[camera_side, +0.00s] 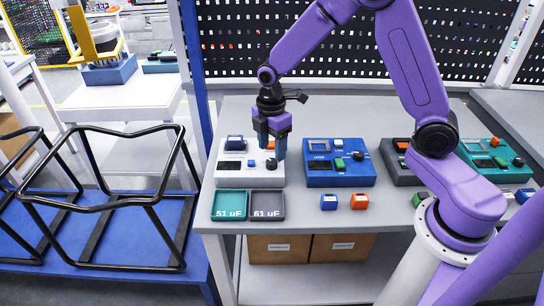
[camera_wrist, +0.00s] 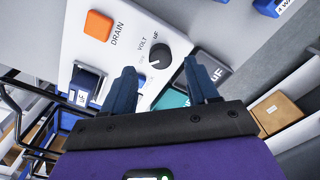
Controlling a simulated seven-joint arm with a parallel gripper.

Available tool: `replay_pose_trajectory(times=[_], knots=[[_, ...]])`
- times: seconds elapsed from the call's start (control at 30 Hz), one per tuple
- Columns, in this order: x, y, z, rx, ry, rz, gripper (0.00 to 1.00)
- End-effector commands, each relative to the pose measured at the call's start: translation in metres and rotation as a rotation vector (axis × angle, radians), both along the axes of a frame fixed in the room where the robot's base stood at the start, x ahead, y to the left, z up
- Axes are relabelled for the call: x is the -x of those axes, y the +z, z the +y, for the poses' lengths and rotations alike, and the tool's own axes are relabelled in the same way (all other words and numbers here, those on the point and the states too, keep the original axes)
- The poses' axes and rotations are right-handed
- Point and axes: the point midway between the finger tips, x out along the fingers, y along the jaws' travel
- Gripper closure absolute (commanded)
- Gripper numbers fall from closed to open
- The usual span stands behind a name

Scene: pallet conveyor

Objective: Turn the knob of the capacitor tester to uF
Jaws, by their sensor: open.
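The white capacitor tester (camera_side: 232,181) stands at the left of the bench. The wrist view shows its white panel (camera_wrist: 182,42) with an orange DRAIN button (camera_wrist: 98,25), the labels VOLT and uF, and a round black knob (camera_wrist: 159,57). The knob has a pale mark; which label it points at is too small to tell. In the side view the knob (camera_side: 271,164) is low between the fingers. My gripper (camera_side: 272,150) is open, pointing down over the tester's right part. In the wrist view its two fingertips (camera_wrist: 159,66) are spread on either side of the knob, with no clear contact.
A dark blue block (camera_side: 235,143) sits at the tester's back left. A teal tray (camera_side: 229,206) marked 51 uF and a grey tray (camera_side: 267,206) marked 61 uF lie in front. A blue device (camera_side: 340,177) stands to the right, with small blue and orange blocks before it.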

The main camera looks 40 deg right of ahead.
Motion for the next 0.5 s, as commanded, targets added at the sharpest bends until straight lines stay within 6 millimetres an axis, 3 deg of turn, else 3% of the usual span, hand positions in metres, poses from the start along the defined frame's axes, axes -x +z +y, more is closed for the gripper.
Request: replay_pose_trajectory(times=[0.2, 0.5], knots=[[0.001, -0.029, 0.0, 0.001, 0.0, 0.003, 0.41], [0.001, -0.04, 0.0, 0.0, 0.0, 0.0, 0.41]])
